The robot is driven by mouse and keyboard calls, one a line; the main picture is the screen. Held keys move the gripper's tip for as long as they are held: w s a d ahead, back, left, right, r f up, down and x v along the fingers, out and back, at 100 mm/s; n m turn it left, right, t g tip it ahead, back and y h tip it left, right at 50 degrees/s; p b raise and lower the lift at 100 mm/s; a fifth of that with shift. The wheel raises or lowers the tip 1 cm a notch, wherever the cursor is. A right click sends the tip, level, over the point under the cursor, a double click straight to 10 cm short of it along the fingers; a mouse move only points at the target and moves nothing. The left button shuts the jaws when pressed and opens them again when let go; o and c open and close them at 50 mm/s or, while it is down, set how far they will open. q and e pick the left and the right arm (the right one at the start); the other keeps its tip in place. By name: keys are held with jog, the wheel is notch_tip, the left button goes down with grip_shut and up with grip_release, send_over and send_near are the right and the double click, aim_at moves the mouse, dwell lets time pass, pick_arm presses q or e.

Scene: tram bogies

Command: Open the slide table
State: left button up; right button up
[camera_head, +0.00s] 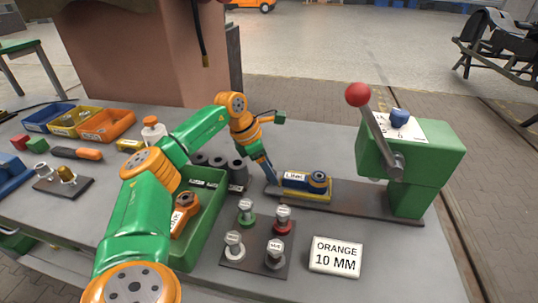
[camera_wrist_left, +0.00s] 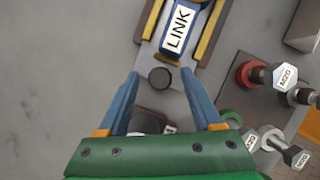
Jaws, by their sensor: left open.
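The slide table (camera_head: 318,196) is a small plate with yellow side strips on a dark base rail, left of the green press (camera_head: 420,165). It carries a blue part labelled LINK (camera_head: 296,179). In the left wrist view the slide table (camera_wrist_left: 207,45) shows at the top, with a round black knob (camera_wrist_left: 160,78) at its near end. My left gripper (camera_head: 271,179) is at that left end. Its blue fingers are open, with the knob between the tips; I cannot tell whether they touch it. The knob is hidden in the head view. My right gripper is not in view.
A red-ball lever (camera_head: 358,95) rises from the press. A plate of several labelled bolts (camera_head: 268,258) and an ORANGE 10 MM sign (camera_head: 336,256) stand in front. A green bin (camera_head: 205,235) and dark cylinders (camera_head: 238,172) lie left.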

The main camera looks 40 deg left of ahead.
pick_arm(q)
jog(key=shift+r, duration=0.1)
jog(key=v, duration=0.7)
